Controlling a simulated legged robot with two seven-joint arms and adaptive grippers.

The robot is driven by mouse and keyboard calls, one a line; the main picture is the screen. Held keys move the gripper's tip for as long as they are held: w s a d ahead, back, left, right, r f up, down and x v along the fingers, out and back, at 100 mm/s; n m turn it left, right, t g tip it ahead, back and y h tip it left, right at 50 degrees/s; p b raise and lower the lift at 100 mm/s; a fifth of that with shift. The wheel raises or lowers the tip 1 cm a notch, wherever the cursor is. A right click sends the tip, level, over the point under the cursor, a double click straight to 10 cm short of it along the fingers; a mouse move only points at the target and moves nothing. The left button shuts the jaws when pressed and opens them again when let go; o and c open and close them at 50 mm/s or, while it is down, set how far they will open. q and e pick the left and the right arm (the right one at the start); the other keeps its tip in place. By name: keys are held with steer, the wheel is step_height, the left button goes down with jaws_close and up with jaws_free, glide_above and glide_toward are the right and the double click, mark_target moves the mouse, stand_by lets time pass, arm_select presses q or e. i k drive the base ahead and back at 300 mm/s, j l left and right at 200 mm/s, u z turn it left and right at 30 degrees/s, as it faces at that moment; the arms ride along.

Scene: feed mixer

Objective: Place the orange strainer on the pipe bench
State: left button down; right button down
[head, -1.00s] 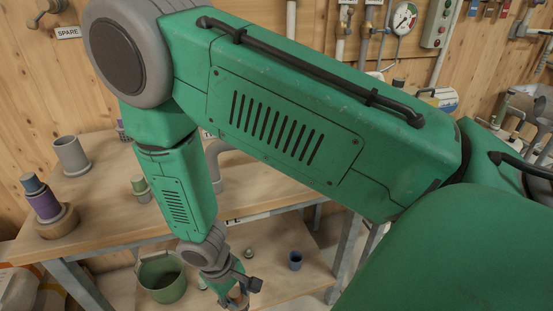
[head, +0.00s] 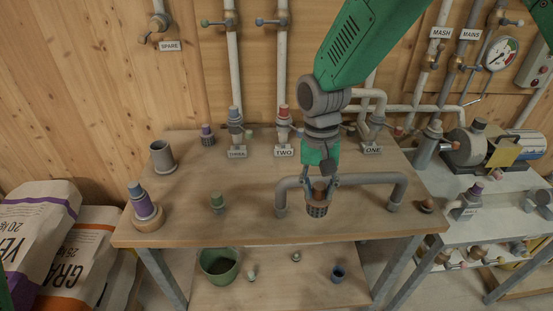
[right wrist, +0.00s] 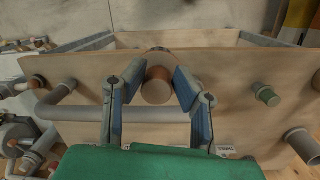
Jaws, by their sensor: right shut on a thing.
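The orange strainer (head: 318,209) is a small brownish-orange cup with a dark slotted lower part. My right gripper (head: 320,183) points down and is shut on its upper part. The strainer is upright over the front middle of the pipe bench (head: 180,222), a wooden-topped table; I cannot tell whether its base touches the top. In the right wrist view, the strainer (right wrist: 157,88) sits between the fingers of my right gripper (right wrist: 158,84). My left gripper is not in view.
A grey bent pipe (head: 370,178) stands right behind the strainer. A purple-banded fitting (head: 144,205), a grey cup (head: 162,156) and a green-topped fitting (head: 217,201) stand to the left. A green bucket (head: 220,268) is on the lower shelf.

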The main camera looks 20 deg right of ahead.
mark_target(281, 175)
steer(key=i, duration=0.85)
